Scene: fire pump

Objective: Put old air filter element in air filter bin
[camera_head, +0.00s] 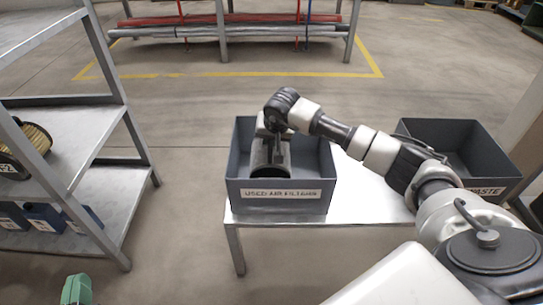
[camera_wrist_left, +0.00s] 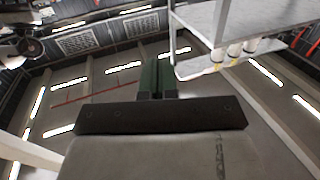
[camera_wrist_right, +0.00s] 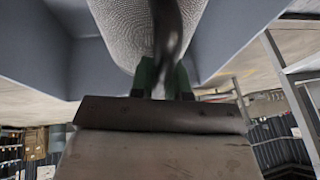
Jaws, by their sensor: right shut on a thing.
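The air filter bin (camera_head: 281,196), a grey open box labelled "USED AIR FILTERS", stands on a metal table. My right gripper (camera_head: 268,138) reaches down into it from above. It is shut on the old air filter element (camera_head: 270,157), a dark, greyish cylinder inside the bin's walls. In the right wrist view the element (camera_wrist_right: 125,30) has a perforated metal surface, and a dark part of it lies between the green fingers (camera_wrist_right: 162,78). I cannot tell whether it touches the bin floor. My left gripper (camera_head: 77,289), green-tipped, is at the bottom left; its fingers (camera_wrist_left: 157,78) are together and empty.
A second grey bin (camera_head: 450,140), its label ending in "WASTE", stands to the right on the table (camera_head: 345,207). A metal shelf (camera_head: 85,135) on the left holds a yellowish filter (camera_head: 32,138) and blue containers (camera_head: 45,217). Open floor lies between shelf and table.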

